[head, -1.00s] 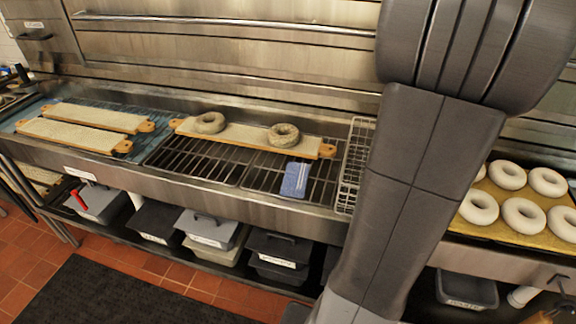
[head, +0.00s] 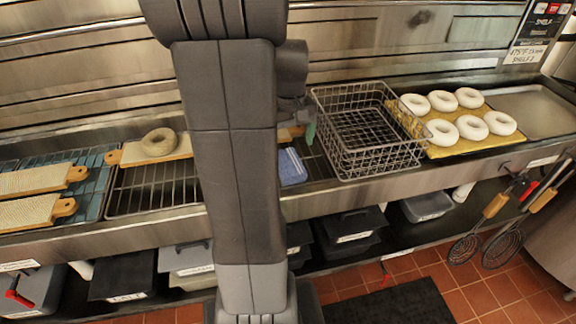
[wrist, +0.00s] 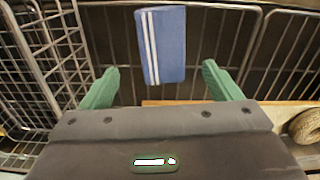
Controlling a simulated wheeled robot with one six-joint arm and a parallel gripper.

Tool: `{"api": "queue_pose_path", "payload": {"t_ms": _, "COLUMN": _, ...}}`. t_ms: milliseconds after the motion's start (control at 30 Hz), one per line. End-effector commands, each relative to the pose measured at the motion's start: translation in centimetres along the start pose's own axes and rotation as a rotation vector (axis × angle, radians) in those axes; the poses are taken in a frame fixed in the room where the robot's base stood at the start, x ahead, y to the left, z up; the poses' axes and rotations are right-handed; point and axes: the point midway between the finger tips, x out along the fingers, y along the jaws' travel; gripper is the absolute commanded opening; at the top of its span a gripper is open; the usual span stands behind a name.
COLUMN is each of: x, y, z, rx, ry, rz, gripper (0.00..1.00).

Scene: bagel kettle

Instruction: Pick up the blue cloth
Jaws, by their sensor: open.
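The blue cloth (head: 291,166) lies folded on the wire rack in the head view, just right of my arm, which may cover part of it. In the wrist view the blue cloth (wrist: 164,45) shows white stripes along its left side. It lies on the rack bars beyond my fingertips, roughly centred between them. My gripper (wrist: 160,88) is open and empty, with its two green fingers spread wide to either side of the cloth's line. In the head view one green fingertip (head: 310,132) shows beside my arm, behind the cloth; the rest of the gripper is hidden.
A wire basket (head: 375,165) stands close right of the cloth. A board with a seeded bagel (head: 159,142) lies left, partly behind my arm. White bagels (head: 472,128) sit on a yellow board further right. Bare rack (head: 150,190) is free at left.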

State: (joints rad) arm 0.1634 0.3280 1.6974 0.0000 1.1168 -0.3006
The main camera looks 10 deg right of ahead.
Motion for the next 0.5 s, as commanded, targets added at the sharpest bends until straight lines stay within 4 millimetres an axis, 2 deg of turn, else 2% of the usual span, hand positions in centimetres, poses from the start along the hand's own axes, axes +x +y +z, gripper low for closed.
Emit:
{"api": "queue_pose_path", "payload": {"t_ms": 100, "x": 1.4, "y": 0.0, "z": 0.0, "rx": 0.0, "ry": -0.002, "rz": -0.001, "gripper": 0.85}}
{"api": "queue_pose_path", "payload": {"t_ms": 267, "x": 2.3, "y": -0.1, "z": 0.1, "rx": -0.001, "ry": -0.001, "rz": 0.0, "gripper": 0.85}}
{"api": "queue_pose_path", "payload": {"t_ms": 500, "x": 5.9, "y": -0.6, "z": 0.3, "rx": -0.001, "ry": -0.004, "rz": -0.001, "gripper": 0.85}}
